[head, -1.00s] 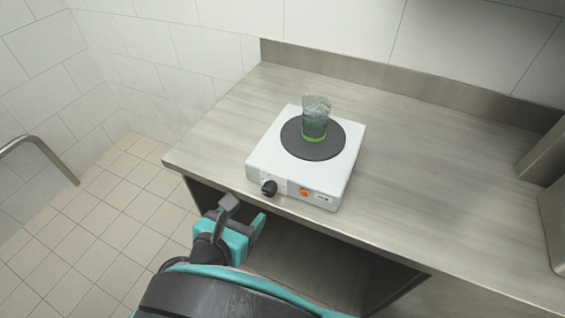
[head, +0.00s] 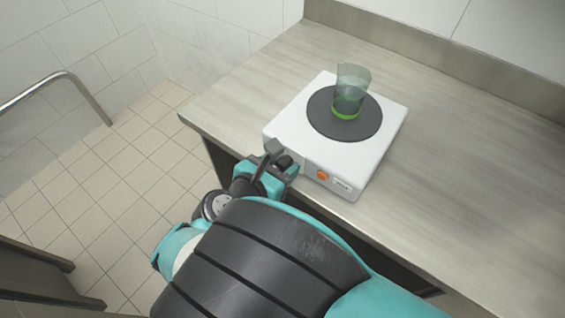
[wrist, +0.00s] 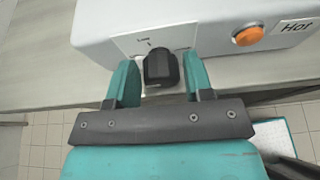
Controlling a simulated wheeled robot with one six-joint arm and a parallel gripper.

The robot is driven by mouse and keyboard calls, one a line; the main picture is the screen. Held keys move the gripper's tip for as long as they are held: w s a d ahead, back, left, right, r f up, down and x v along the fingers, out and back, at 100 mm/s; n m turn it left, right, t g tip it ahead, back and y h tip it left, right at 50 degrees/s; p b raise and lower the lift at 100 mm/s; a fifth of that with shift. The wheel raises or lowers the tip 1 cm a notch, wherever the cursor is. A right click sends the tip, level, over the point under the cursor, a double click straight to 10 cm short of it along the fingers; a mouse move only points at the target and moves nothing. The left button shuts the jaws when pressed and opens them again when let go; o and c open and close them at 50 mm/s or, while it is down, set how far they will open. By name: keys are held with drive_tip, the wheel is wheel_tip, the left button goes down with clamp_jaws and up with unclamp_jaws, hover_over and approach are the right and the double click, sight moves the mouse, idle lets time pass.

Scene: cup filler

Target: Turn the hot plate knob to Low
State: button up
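The white hot plate (head: 284,126) stands at the front edge of the counter. Its black knob (wrist: 160,68) sits on the front face, on a pale label panel with small lettering that looks like "Low". My gripper (wrist: 160,84) is open in the wrist view, with one teal finger on each side of the knob and a gap to each. In the head view my gripper (head: 278,166) is at the knob and hides most of it. An orange button (wrist: 249,36) is to the right of the knob, beside a "Hot" label.
A glass beaker (head: 350,86) with green at its bottom stands on the dark round heating disc (head: 318,112). The grey counter (head: 440,170) is clear to the right. A metal rail (head: 85,92) is at the left.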

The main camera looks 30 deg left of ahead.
drive_tip(key=c, duration=0.6)
drive_tip(key=shift+o, duration=0.2)
drive_tip(key=shift+d+m+y+b, duration=0.15)
drive_tip(key=shift+m+y+b, duration=0.6)
drive_tip(key=shift+m+y, duration=0.65)
drive_tip(key=o, duration=0.9)
